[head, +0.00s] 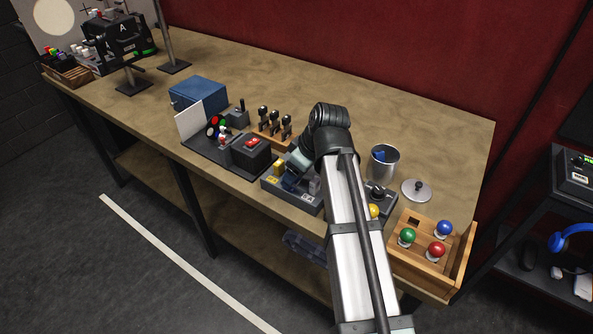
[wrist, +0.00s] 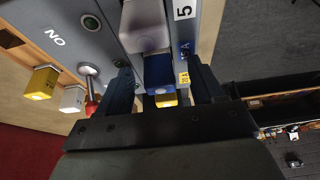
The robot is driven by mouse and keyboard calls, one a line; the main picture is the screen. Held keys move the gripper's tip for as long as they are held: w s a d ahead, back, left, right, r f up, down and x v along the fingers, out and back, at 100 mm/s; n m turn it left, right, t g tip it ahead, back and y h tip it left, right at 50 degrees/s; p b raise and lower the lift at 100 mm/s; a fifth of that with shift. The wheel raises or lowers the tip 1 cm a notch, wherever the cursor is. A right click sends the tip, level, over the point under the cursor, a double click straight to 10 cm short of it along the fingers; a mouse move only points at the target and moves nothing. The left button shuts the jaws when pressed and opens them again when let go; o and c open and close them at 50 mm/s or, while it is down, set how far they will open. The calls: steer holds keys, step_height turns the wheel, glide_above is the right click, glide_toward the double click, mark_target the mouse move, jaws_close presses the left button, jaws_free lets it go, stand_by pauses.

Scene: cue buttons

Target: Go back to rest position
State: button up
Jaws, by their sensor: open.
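My gripper (wrist: 166,88) is open in the wrist view, its two dark fingers spread apart. Between and beyond the fingers is a blue block with a yellow part (wrist: 165,99); I cannot tell whether the fingers touch it. In the head view my gripper (head: 296,178) is low over a grey control box (head: 302,199) near the table's front edge. My arm reaches in from the bottom and hides part of that box. A yellow piece (head: 279,168) stands on the box's left side.
A metal can (head: 383,162), a lid (head: 416,190) and a wooden tray (head: 447,271) with coloured knobs are right of my arm. Black levers (head: 274,122), a red-button box (head: 251,153) and a blue box (head: 200,95) stand left. The table's back middle is clear.

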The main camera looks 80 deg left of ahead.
steer(key=shift+o, duration=0.5)
steer(key=shift+r, duration=0.15)
steer(key=shift+r, duration=3.4)
